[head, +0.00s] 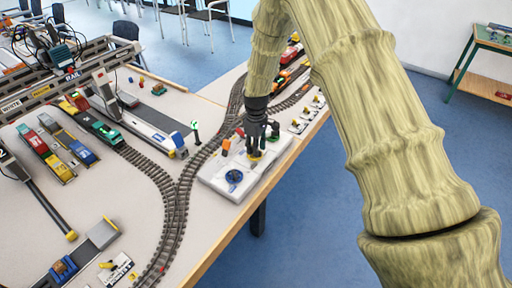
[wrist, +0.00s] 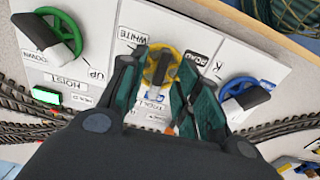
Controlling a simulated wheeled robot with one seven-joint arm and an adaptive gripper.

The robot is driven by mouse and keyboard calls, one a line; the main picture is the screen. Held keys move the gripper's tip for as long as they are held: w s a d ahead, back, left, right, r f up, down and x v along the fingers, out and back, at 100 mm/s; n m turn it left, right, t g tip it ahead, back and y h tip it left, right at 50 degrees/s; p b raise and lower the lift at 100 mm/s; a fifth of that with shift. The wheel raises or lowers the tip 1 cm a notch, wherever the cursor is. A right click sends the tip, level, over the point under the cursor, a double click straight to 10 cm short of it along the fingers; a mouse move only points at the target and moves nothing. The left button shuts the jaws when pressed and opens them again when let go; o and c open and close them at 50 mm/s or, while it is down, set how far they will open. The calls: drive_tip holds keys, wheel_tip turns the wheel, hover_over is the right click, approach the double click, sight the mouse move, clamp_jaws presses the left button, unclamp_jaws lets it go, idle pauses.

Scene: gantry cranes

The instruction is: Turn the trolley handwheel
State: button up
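The trolley handwheel (wrist: 162,57) is yellow with a dark handle across it, on a white panel between the other two wheels. Its label below is partly covered, and "WHITE" and "ROAD" are printed at its sides. My gripper (wrist: 163,72) is over this wheel, with one teal finger on each side of it. The fingers stand apart; whether they touch the rim I cannot tell. In the head view my gripper (head: 257,147) points down onto the white control panel (head: 212,178) at the table edge and hides most of the yellow wheel.
A green lamp (wrist: 46,96) is lit. Rail track (head: 178,205) curves beside the panel. A gantry crane (head: 75,75) stands far left.

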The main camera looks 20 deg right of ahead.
drive_tip(key=shift+f, duration=0.6)
clamp_jaws()
drive_tip(key=shift+m, duration=0.3)
drive_tip(key=m, duration=0.5)
drive_tip(key=shift+s+a+m, duration=0.1)
drive_tip(key=shift+m, duration=0.2)
drive_tip(key=m, duration=0.5)
drive_tip(key=shift+a, duration=0.1)
